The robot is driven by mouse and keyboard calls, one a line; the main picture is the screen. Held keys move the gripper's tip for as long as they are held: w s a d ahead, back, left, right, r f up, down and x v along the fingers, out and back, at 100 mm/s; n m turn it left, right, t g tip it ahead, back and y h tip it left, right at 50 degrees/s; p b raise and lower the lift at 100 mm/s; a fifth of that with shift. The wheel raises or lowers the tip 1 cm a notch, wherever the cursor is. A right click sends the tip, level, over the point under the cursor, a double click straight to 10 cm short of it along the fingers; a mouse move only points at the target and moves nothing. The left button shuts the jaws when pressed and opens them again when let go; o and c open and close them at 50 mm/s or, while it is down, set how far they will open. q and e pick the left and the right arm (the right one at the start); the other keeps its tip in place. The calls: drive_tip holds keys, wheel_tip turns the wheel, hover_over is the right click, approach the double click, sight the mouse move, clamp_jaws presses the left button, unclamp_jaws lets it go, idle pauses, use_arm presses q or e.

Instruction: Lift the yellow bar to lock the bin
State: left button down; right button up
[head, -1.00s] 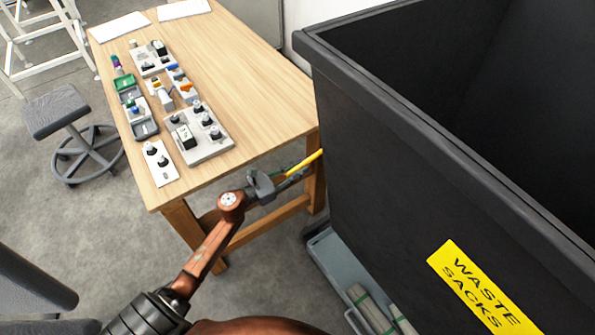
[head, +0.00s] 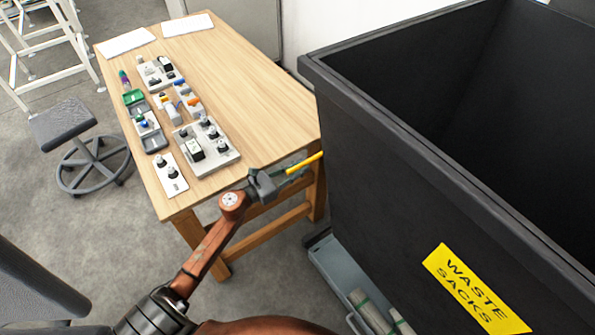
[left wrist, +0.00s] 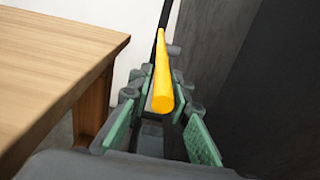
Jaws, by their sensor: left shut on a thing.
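The yellow bar (head: 304,163) sticks out from the left side of the black bin (head: 400,190), near the table's corner. In the left wrist view the yellow bar (left wrist: 163,80) points toward the camera and lies between the green-padded fingers. My left gripper (head: 284,174) is shut on the bar near its end; it also shows in the left wrist view (left wrist: 157,125). The bar's far end at the bin is partly hidden. My right gripper is not in view.
A wooden table (head: 255,95) with several small devices stands close to the left of the bin. A grey stool (head: 62,124) is further left. A grey wheeled base (head: 335,275) with rolled sacks is under the bin.

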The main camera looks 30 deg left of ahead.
use_arm(q)
drive_tip(key=shift+w+r+p, duration=0.15)
drive_tip(key=shift+r+p, duration=2.15)
drive_tip(key=shift+r, duration=1.3)
wheel_tip(320, 180, up, 8)
drive_tip(key=w+p, duration=0.1)
drive_tip(key=p, duration=0.3)
drive_tip(key=shift+w+d+p, duration=0.3)
drive_tip(key=shift+w, duration=0.05)
drive_tip(key=c, duration=2.1)
unclamp_jaws()
drive_tip(key=shift+f, duration=0.15)
drive_tip(key=o, duration=0.5)
drive_tip(key=shift+f, duration=0.25)
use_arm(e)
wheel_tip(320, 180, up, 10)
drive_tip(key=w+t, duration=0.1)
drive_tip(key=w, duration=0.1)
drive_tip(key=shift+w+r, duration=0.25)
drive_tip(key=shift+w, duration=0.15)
use_arm(q)
drive_tip(key=shift+s+f, duration=0.1)
drive_tip(key=shift+s, duration=0.05)
drive_tip(key=b+v, duration=0.1)
drive_tip(key=v, duration=1.2)
drive_tip(key=shift+b, duration=0.35)
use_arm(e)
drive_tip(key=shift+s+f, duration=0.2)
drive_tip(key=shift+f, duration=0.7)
